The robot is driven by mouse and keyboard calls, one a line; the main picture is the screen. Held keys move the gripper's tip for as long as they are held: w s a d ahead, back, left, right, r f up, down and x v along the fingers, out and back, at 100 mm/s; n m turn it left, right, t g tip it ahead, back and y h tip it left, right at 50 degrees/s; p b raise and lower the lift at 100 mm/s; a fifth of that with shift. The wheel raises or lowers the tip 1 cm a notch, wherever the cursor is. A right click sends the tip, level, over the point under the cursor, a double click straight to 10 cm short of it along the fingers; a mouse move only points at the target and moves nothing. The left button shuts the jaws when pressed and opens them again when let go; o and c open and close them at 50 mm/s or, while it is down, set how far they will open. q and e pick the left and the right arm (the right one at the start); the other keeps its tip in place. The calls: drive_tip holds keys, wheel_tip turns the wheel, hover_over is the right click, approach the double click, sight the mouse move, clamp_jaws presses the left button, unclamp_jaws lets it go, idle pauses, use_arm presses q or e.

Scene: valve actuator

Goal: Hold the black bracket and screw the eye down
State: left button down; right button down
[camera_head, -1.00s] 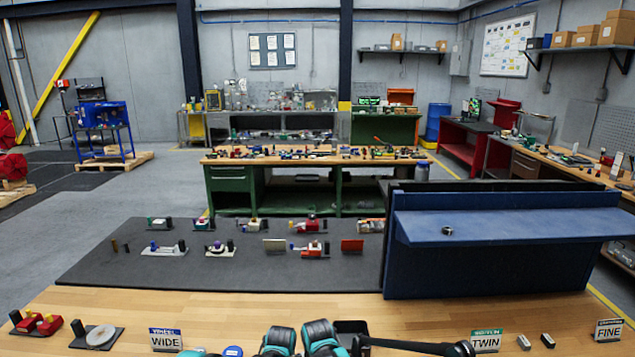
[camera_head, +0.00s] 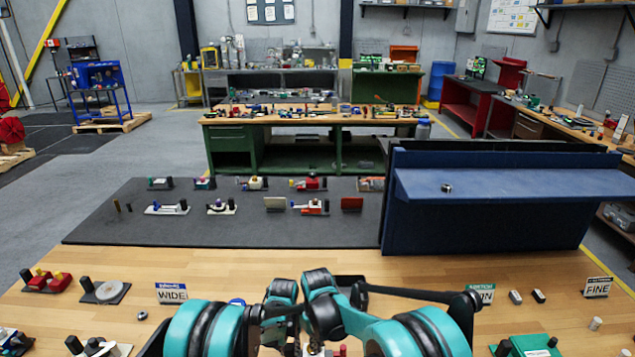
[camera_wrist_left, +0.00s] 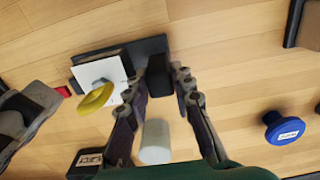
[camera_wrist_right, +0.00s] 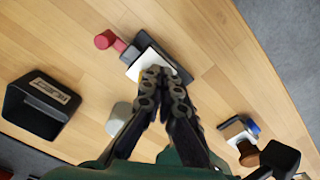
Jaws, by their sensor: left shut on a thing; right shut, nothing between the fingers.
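My left gripper (camera_wrist_left: 160,88) is shut on the black upright block of the black bracket (camera_wrist_left: 152,48), low over the wooden bench. Beside that block, in the left wrist view, a yellow eye (camera_wrist_left: 95,98) stands tilted over a white plate (camera_wrist_left: 104,72). My right gripper (camera_wrist_right: 164,78) is shut and empty, with its tips over the white plate (camera_wrist_right: 142,66) in the right wrist view. Its fingers cover part of the plate, and I cannot make out the eye there. In the head view my arms hide most of this spot.
A black labelled box (camera_wrist_right: 40,105) is nearby, and a blue round knob (camera_wrist_left: 285,128) stands on the bench. A red knob (camera_wrist_right: 106,40) sits by the plate. The blue shelf unit (camera_head: 490,215) stands behind to the right. Sign cards (camera_head: 172,293) line the bench.

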wheel_tip(320, 180, up, 4)
drive_tip(key=shift+d+f, duration=0.1)
idle(0.4)
drive_tip(key=shift+w+d+f, duration=0.1)
drive_tip(key=shift+d+f, duration=0.05)
drive_tip(key=shift+f, duration=0.85)
drive_tip(key=shift+w+d+f, duration=0.1)
drive_tip(key=shift+d+f, duration=0.05)
drive_tip(key=shift+f, duration=0.9)
drive_tip(key=shift+d+f, duration=0.15)
drive_tip(key=shift+f, duration=0.85)
drive_tip(key=shift+w+a, duration=0.4)
drive_tip(key=shift+w, duration=0.05)
drive_tip(key=shift+s+a, duration=0.25)
drive_tip(key=shift+a, duration=0.25)
drive_tip(key=shift+s+d, duration=0.1)
drive_tip(key=shift+s, duration=0.1)
